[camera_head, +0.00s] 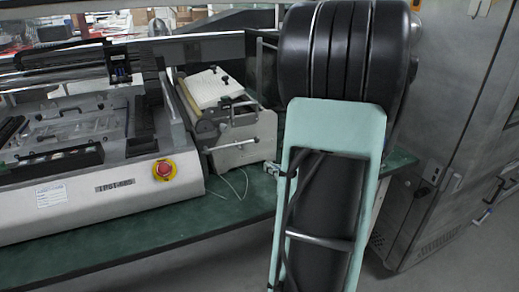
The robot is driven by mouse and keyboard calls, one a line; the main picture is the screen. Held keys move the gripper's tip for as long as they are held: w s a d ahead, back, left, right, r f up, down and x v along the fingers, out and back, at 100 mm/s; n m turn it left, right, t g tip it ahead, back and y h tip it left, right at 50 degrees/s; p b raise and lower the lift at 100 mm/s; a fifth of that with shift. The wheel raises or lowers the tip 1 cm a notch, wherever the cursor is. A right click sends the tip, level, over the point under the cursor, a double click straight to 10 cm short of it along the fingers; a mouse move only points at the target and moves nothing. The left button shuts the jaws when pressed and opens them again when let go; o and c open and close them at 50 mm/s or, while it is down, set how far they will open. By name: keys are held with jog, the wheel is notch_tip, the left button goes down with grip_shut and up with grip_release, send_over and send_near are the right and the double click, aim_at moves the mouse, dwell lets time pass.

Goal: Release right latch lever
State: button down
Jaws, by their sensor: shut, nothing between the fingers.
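I cannot pick out the right latch lever for certain. A bench device (240,145) with a white ribbed top and black knobs stands right of the large machine; some dark lever-like parts show on its upper side. A small metal fitting (268,172) shows at the table's right part, just left of my arm. My arm, with black rounded parts and a mint-green panel, fills the centre right and hides what lies behind it. My gripper does not show.
A large grey machine (100,205) with a red emergency button (164,170) on a yellow ring takes up the left of the green table (150,250). Thin pale wires (238,183) lie by the bench device. A tall grey cabinet (450,120) stands at right; floor shows beneath it.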

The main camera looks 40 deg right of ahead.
jog(key=shift+w, duration=0.1)
jog(key=b+x, duration=0.1)
jog(key=x, duration=0.8)
jog(key=shift+f+b, duration=0.15)
jog(key=shift+b, duration=0.25)
jog(key=shift+w+d, duration=0.1)
jog(key=shift+w, duration=0.45)
jog(key=r, duration=0.3)
jog(key=shift+s+d, duration=0.2)
jog(key=shift+s, duration=0.1)
jog(key=shift+d+r+p, duration=0.1)
jog(key=shift+r+p, duration=0.2)
jog(key=shift+r, duration=0.2)
jog(key=shift+r, duration=0.1)
